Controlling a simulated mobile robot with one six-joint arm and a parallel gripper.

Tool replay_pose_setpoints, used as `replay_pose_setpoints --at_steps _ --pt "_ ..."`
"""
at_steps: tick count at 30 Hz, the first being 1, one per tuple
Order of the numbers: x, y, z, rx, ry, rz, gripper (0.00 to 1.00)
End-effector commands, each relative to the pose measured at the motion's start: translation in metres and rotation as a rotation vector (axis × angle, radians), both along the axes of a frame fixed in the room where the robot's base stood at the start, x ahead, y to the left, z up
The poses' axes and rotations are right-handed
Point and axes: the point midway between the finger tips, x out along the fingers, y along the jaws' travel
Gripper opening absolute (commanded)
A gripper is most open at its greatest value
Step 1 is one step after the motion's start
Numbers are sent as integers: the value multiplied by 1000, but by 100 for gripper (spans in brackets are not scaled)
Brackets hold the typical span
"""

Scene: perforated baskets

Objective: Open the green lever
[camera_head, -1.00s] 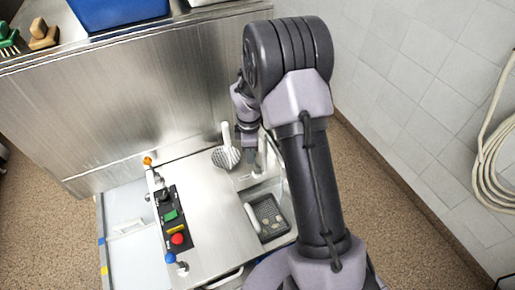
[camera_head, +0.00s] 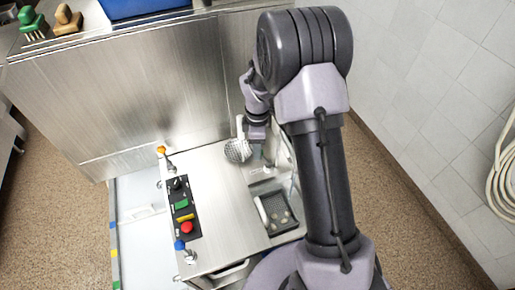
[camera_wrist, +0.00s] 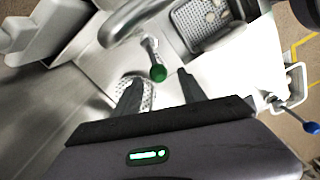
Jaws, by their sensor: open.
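The green lever (camera_wrist: 158,73) shows in the wrist view as a green ball on a short metal stem. It stands just ahead of my gripper (camera_wrist: 158,82), near the line between the two dark fingers. The fingers are apart and nothing is held between them. I cannot tell whether the ball is between the fingertips or beyond them. In the head view my gripper is mostly hidden by my arm, low over the back right of the steel counter (camera_head: 225,205), and the green lever is not visible there.
A perforated basket (camera_head: 272,208) sits in a recess, also in the wrist view (camera_wrist: 200,22). A perforated scoop (camera_head: 238,150) stands beside my gripper. An orange-knobbed lever (camera_head: 161,150), a blue-knobbed lever (camera_head: 180,245) and a button panel (camera_head: 182,205) line the counter's left. A steel wall (camera_head: 130,95) rises behind.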

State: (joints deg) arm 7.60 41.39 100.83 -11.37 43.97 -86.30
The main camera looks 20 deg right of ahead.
Motion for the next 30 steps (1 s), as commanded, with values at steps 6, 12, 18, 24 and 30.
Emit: replay_pose_setpoints --at_steps 6,12,18,24,30 --pt "1 0 80 -1 -4 0 49" --pt "0 0 133 0 -2 1 49" --pt "0 0 152 0 0 1 49" --pt "0 0 152 0 1 1 49" --pt "5 -29 112 72 53 -423 17"
